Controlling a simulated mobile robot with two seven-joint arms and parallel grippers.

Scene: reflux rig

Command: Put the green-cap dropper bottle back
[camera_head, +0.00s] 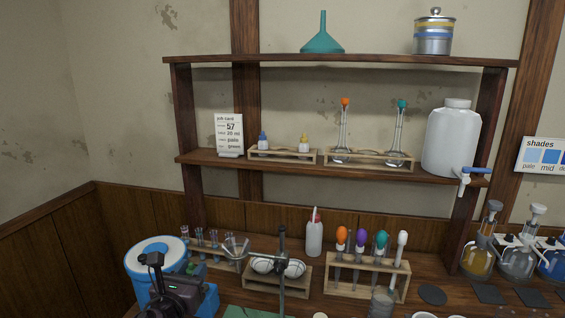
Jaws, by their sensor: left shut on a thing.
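My left gripper (153,262) is low at the left, in front of a blue and white round container. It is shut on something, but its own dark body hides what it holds. I cannot make out a green-cap dropper bottle anywhere. A small wooden rack (283,158) on the middle shelf holds a blue-cap dropper bottle (263,141) at its left and a yellow-cap dropper bottle (304,143) towards its right. The space between these two is empty. The gripper is well below and left of this rack. My right gripper is not in view.
A job card (229,134) stands left of the rack; a flask rack (368,162) stands right of it. A white jug (451,140) with a tap is at the shelf's right. Below are a dark stand rod (282,262), a rack of colour-topped droppers (366,262) and glass flasks (478,250).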

